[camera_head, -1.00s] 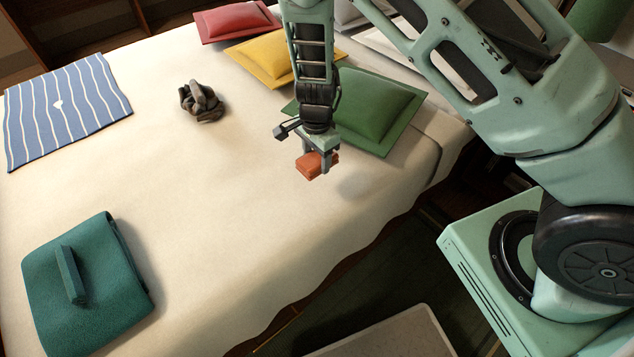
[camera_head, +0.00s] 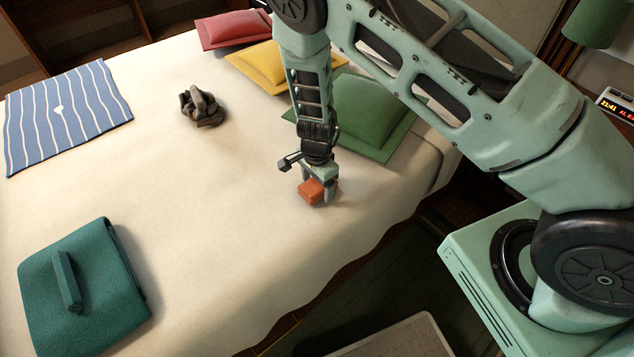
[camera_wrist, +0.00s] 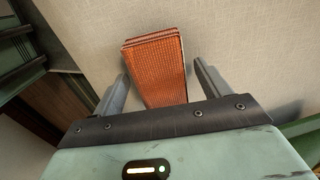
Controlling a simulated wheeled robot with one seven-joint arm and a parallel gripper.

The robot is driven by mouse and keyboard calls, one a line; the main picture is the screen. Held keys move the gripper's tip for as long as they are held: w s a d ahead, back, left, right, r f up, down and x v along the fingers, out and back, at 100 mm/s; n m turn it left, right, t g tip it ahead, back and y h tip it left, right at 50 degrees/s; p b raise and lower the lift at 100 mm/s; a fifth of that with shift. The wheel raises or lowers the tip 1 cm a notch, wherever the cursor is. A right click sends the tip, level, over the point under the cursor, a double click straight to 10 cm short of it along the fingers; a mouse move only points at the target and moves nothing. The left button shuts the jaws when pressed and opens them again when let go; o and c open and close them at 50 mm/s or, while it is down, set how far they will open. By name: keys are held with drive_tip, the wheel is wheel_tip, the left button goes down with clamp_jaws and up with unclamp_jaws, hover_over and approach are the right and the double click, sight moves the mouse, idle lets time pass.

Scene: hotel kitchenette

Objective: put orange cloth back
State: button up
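The orange cloth (camera_head: 311,191) is a small folded block lying on the cream bedspread near the bed's right edge, below the green pillow. In the wrist view the orange cloth (camera_wrist: 157,70) lies between my two fingers, with a gap visible on each side. My gripper (camera_head: 317,190) points down over it, one finger on either side. In the wrist view my gripper (camera_wrist: 161,72) is open. The cloth's underside is hidden.
Green (camera_head: 372,112), yellow (camera_head: 262,65) and red (camera_head: 232,28) pillows lie along the bed's far side. A dark crumpled item (camera_head: 203,107), a striped blue cloth (camera_head: 65,112) and a folded teal cloth (camera_head: 105,290) with a teal bar lie leftward. The bed's middle is clear.

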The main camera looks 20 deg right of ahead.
sight(317, 184)
wheel_tip(317, 184, up, 12)
drive_tip(key=p, duration=0.2)
drive_tip(key=s+a+r+n+g+y, duration=0.1)
drive_tip(key=s+a+r+n+y, duration=0.1)
drive_tip(key=s+a+r+n, duration=0.55)
drive_tip(key=s+d+r+n+t+h, duration=0.1)
drive_tip(key=s+r+n, duration=1.3)
drive_tip(key=s, duration=0.5)
drive_tip(key=shift+s+d+r+n, duration=0.15)
drive_tip(key=shift+d+r+n, duration=0.15)
drive_tip(key=shift+r, duration=0.45)
drive_tip(key=shift+r, duration=0.1)
